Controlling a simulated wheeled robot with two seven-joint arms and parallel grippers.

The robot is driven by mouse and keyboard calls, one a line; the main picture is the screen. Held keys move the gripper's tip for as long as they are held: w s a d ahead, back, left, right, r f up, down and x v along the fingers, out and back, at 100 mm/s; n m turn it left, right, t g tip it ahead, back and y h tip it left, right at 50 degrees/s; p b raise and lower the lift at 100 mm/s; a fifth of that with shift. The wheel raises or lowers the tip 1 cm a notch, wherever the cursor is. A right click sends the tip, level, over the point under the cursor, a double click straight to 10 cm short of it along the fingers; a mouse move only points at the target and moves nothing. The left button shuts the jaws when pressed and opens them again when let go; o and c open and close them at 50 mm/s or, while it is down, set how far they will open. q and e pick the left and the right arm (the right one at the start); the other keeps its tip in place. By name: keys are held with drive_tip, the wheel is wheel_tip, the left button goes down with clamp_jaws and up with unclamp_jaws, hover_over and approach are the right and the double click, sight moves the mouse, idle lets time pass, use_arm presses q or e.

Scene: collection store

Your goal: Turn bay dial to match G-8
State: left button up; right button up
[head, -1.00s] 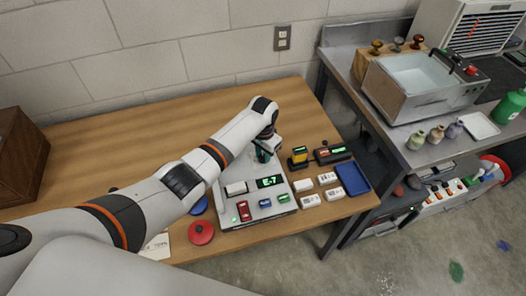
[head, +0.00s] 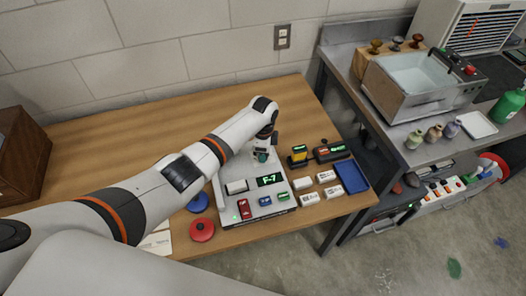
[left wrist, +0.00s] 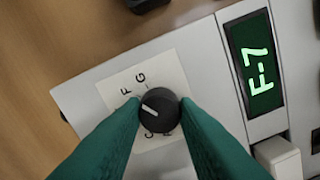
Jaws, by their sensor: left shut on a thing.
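The bay dial (left wrist: 158,111) is a round dark knob with a pale pointer line, set on a white label with letters around it; F and G are readable. In the left wrist view the pointer is directed up-left, towards the F. My left gripper (left wrist: 156,112) is shut on the dial, one green finger on each side. In the head view the left gripper (head: 262,155) hides the dial. The green display (left wrist: 261,75) reads F-7; it also shows on the grey console in the head view (head: 270,181). My right gripper is not in view.
The console (head: 240,206) has a red switch and blue and green buttons along its front. Several white blocks (head: 326,177) and a blue tray (head: 352,176) lie to its right. Red (head: 202,230) and blue discs lie at its left.

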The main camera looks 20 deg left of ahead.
use_arm(q)
drive_tip(key=m, duration=0.4)
drive_tip(key=shift+m, duration=0.4)
idle(0.4)
drive_tip(key=o, duration=1)
drive_tip(key=shift+c, duration=0.2)
wheel_tip(320, 180, up, 12)
drive_tip(key=b, duration=0.1)
drive_tip(key=shift+b, duration=0.3)
drive_tip(key=shift+f, duration=0.1)
